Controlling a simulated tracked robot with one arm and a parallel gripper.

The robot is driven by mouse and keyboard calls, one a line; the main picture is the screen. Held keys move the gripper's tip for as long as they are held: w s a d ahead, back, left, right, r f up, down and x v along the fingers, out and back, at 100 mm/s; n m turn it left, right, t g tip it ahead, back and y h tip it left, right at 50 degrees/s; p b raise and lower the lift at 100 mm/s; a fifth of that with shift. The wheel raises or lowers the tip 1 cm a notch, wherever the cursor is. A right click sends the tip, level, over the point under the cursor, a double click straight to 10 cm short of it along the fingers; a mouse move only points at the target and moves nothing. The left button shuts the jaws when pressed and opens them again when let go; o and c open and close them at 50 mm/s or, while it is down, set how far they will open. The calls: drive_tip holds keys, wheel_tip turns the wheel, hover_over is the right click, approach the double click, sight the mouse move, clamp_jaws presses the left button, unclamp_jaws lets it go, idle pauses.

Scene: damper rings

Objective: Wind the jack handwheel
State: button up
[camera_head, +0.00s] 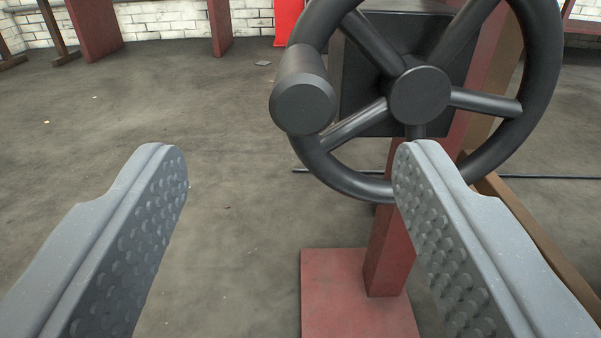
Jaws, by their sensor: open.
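The jack handwheel (352,183) is a black spoked wheel at the upper right, cut off by the top edge of the picture. Its round hub (419,95) is in front of a dark box on a red post (390,240). A thick cylindrical handle knob (303,104) sticks out toward me from the left side of the rim. My gripper (290,165) is open and empty, with studded grey fingers wide apart. The knob appears above the gap between the fingertips. The right fingertip overlaps the lower part of the wheel in the picture; I see no clear contact.
The post stands on a red base plate (352,300) on the grey floor. A brown beam (535,245) runs at the lower right, and a thin dark rod (560,177) lies behind. Red panels (95,28) stand by a white brick wall. Floor at left is clear.

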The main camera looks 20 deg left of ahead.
sight(305, 112)
drive_tip(key=x, duration=0.8)
drive_tip(key=shift+w+d, duration=0.2)
drive_tip(key=shift+w+a, duration=0.1)
drive_tip(key=shift+w, duration=0.1)
drive_tip(key=shift+c, duration=0.9)
drive_tip(key=shift+s, duration=0.1)
clamp_jaws()
